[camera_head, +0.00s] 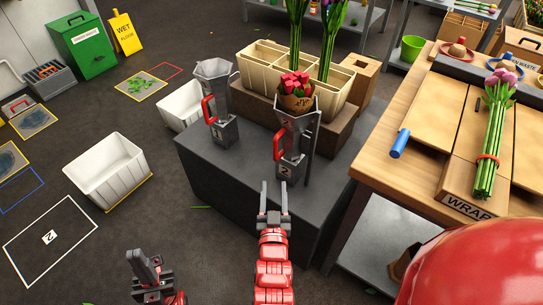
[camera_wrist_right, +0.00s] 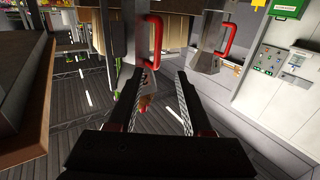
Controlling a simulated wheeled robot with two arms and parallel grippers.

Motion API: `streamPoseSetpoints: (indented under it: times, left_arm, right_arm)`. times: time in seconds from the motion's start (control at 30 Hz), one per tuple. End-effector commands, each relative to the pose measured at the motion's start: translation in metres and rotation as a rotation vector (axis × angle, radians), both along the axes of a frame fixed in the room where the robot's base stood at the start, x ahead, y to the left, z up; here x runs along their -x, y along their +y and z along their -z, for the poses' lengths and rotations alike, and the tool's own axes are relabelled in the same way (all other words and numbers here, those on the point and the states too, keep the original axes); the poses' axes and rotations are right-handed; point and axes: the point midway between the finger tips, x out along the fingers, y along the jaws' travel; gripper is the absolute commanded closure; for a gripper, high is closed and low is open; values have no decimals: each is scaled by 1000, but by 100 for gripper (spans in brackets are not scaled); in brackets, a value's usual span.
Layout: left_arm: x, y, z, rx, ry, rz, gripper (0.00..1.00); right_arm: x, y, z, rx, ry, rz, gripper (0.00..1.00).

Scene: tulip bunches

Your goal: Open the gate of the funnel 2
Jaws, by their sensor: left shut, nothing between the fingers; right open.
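Funnel 2 (camera_head: 297,125) is a grey metal funnel marked 2 on its base, standing near the front of the dark grey block. Its red gate handle (camera_head: 278,147) is on its left side. A bunch of red tulips (camera_head: 295,84) in brown paper sits in its top. My right gripper (camera_head: 273,190) is open and empty, just in front of the funnel base and below the handle. The right wrist view looks upside down; there the red handle (camera_wrist_right: 154,42) lies beyond the open fingertips, apart from them. My left gripper (camera_head: 144,258) is shut and empty at lower left.
Another funnel (camera_head: 219,95) with a red handle stands to the left on the dark grey block (camera_head: 210,165). A beige divided crate (camera_head: 258,70) is behind. A wooden worktable (camera_head: 375,165) stands at right. White bins (camera_head: 107,165) are on the left floor.

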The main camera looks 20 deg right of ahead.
Motion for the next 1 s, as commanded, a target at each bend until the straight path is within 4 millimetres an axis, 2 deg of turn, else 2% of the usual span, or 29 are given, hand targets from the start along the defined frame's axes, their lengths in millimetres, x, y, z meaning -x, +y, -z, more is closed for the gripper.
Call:
streamPoseSetpoints:
  times: [0.03, 0.3, 0.4, 0.8, 1.0]
  left_arm:
    - [0, 0, 21, 0, 0, 0, 100]
    - [0, 0, 72, 0, 0, 0, 100]
    - [0, 0, 69, 0, 0, 0, 100]
    - [0, 0, 88, 0, 0, 0, 100]
    - [0, 0, 91, 0, 0, 0, 100]
  right_arm:
    - [-4, -3, 9, -3, -6, 7, 50]
    - [-33, -13, 9, -6, -7, 10, 50]
    - [-49, -19, 1, -4, -8, 12, 50]
    - [-123, -44, 2, -3, -1, 12, 50]
    - [-140, -50, 1, -5, 0, 11, 50]
